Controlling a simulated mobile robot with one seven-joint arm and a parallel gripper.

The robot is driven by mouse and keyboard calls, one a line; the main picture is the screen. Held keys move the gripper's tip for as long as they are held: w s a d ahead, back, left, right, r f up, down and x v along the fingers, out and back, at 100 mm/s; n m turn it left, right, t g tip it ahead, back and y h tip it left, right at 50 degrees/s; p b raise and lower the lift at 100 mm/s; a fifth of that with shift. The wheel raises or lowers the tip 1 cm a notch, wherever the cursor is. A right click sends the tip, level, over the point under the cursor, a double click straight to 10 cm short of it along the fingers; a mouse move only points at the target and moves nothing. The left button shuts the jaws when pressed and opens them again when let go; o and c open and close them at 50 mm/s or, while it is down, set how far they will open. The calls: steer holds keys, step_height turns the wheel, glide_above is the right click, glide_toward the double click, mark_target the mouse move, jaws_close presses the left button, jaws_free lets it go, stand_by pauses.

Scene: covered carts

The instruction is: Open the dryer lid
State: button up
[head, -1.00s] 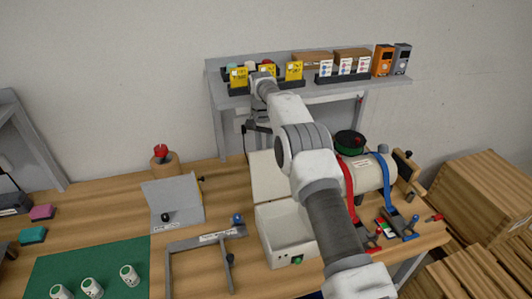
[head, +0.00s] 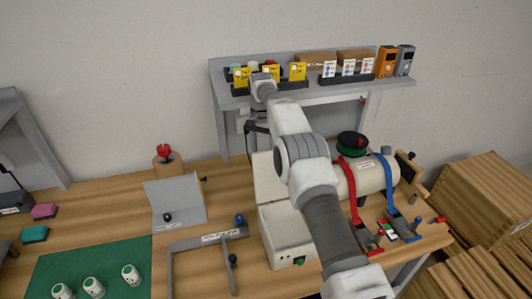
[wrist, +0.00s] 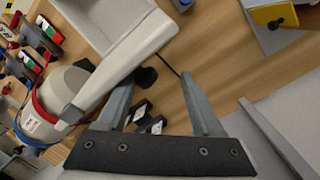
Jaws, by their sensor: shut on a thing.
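The dryer is a cream box (head: 283,238) with a green button on its front, right of the middle of the bench. Its cream lid (head: 267,180) stands raised at the back of the box, so the box is open. In the wrist view the lid (wrist: 125,62) shows nearly edge-on beside the open box (wrist: 88,22). A black knob (wrist: 146,77) by the lid sits between the fingers of my gripper (wrist: 158,80). My gripper is shut on the lid, though its fingers look well apart. In the head view my arm hides part of the dryer.
A shelf (head: 300,92) with boxes and cards stands behind my arm.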

steer(key=shift+d, duration=0.25)
steer(key=shift+s+r, duration=0.1)
stand_by(0.3)
